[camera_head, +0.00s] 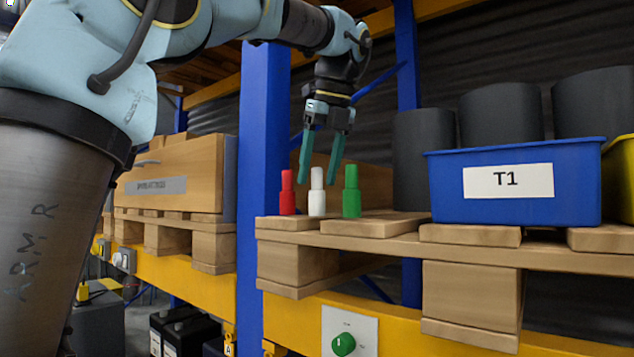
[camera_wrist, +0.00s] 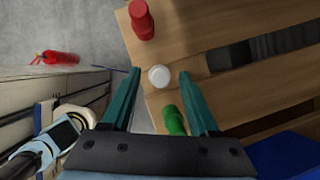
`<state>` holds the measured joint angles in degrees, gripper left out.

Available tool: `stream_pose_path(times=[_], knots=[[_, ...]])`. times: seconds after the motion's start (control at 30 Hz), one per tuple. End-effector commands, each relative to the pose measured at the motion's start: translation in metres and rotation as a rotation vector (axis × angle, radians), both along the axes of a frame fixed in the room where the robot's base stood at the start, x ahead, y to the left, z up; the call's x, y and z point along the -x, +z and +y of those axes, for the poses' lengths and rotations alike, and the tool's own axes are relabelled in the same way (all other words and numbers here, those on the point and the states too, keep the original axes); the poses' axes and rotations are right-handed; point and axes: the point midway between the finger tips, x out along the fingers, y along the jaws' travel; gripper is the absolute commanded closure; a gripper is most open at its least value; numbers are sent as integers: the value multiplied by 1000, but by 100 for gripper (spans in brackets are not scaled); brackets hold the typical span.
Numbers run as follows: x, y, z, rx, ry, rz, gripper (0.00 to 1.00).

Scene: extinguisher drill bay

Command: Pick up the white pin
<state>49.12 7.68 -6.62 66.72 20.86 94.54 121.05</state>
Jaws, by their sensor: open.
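The white pin (camera_head: 317,193) stands upright on the wooden pallet (camera_head: 380,226), between a red pin (camera_head: 287,194) and a green pin (camera_head: 351,192). My gripper (camera_head: 320,180) is open and empty, its teal fingers pointing down around and above the white pin's top in the head view. In the wrist view the white pin (camera_wrist: 159,76) shows from above, between and just beyond the fingertips of my gripper (camera_wrist: 162,70). The red pin (camera_wrist: 141,20) is beyond it, and the green pin (camera_wrist: 174,120) is nearer, partly between the fingers. I cannot tell whether a finger touches any pin.
A blue bin (camera_head: 515,187) labelled T1 stands on the pallet to the right. Dark cylinders (camera_head: 423,150) stand behind it. A blue rack post (camera_head: 262,170) rises left of the pins. A red extinguisher (camera_wrist: 58,57) lies on the floor below in the wrist view.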

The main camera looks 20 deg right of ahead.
Motion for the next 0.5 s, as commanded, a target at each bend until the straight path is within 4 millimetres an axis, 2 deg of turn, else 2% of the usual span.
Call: stream_pose_path(times=[0.27,0.5], knots=[[-1,-4,0,0,1,0,40],[-1,-3,0,0,1,0,65]])
